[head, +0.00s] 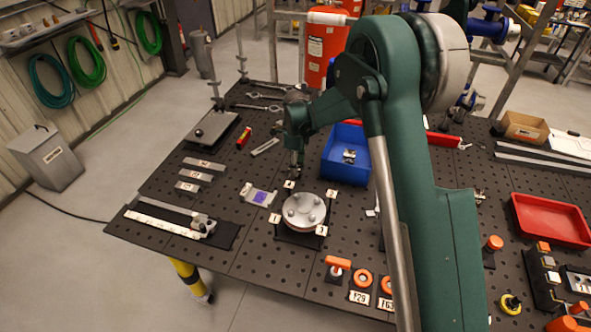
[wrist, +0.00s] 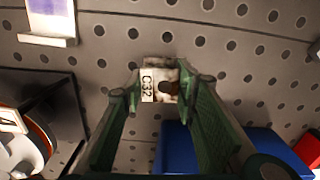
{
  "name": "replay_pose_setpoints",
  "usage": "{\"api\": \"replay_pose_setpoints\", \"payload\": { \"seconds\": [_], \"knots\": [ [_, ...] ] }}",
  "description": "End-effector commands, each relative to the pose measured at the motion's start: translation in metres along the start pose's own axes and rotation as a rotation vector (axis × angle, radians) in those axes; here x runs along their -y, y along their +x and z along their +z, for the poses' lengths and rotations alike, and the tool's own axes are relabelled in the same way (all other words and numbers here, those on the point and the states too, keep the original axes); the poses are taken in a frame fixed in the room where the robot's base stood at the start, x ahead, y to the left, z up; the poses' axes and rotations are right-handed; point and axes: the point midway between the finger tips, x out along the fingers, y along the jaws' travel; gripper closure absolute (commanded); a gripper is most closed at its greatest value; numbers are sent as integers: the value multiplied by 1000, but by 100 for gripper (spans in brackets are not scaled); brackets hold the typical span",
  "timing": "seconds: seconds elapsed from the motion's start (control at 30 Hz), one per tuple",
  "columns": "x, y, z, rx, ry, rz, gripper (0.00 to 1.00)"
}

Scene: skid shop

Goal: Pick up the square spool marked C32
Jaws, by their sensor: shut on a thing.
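The square spool marked C32 (wrist: 163,82) shows in the wrist view as a small pale, worn block with a dark round hole and a white label reading C32. My gripper (wrist: 160,94) has its two green fingers on either side of the spool, shut on it. The perforated table top shows behind the spool; I cannot tell how far above it the spool is. In the head view my gripper (head: 294,172) is between the blue bin and the round metal flange, and the spool cannot be made out there.
The blue bin (head: 343,174) stands right of my gripper with a small part inside. The round flange (head: 304,212) with numbered tags sits just in front. A plate with a purple patch (head: 260,197) lies to the left. Labelled bars (head: 203,164) lie farther left.

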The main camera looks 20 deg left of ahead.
Motion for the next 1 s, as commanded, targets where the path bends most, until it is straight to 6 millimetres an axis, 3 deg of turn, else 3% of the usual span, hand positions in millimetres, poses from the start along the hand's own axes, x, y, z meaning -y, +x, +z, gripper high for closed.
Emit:
{"api": "replay_pose_setpoints", "payload": {
  "seconds": [0.27, 0.73, 1.0],
  "knots": [
    [0, -14, 0, 0, 0, 0, 86],
    [0, -78, 0, 0, 0, 0, 86],
    [0, -99, 0, 0, 0, 0, 86]
  ]
}}
